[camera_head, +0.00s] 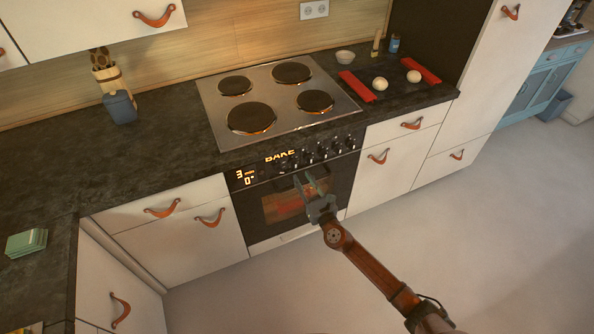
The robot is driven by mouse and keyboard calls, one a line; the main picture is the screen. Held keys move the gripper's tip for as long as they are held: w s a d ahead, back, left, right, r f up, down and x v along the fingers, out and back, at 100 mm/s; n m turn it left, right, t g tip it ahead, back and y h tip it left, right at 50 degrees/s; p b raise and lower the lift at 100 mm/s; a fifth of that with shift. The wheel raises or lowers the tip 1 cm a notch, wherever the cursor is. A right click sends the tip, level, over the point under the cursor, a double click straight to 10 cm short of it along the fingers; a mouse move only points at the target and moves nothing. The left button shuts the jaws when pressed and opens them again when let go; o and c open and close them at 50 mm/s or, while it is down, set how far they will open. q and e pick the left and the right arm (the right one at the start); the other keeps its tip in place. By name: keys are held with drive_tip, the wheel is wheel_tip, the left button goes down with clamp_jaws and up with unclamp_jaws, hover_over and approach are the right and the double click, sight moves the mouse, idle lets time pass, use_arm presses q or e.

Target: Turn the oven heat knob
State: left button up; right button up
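The oven (290,200) is built in under the counter, with a dark glass door. Its black control panel has a row of several dark knobs (322,152). To their left, a lit orange display (279,156) reads "BAKE", with small digits near it. I cannot tell which knob is the heat knob. My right gripper (306,178) is in front of the oven door, just below the left part of the knob row. Its two fingers are apart and point up toward the panel, with nothing between them. No contact with a knob shows. My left gripper is not in view.
A cooktop (212,100) with dark round plates lies above the oven. White drawers with leather pulls (210,218) flank it. The floor (440,240) is clear.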

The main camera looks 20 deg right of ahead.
sight(296, 167)
drive_tip(key=w+b, duration=0.1)
drive_tip(key=w, duration=0.5)
drive_tip(key=shift+a+f, duration=0.1)
drive_tip(key=shift+c, duration=0.3)
clamp_jaws()
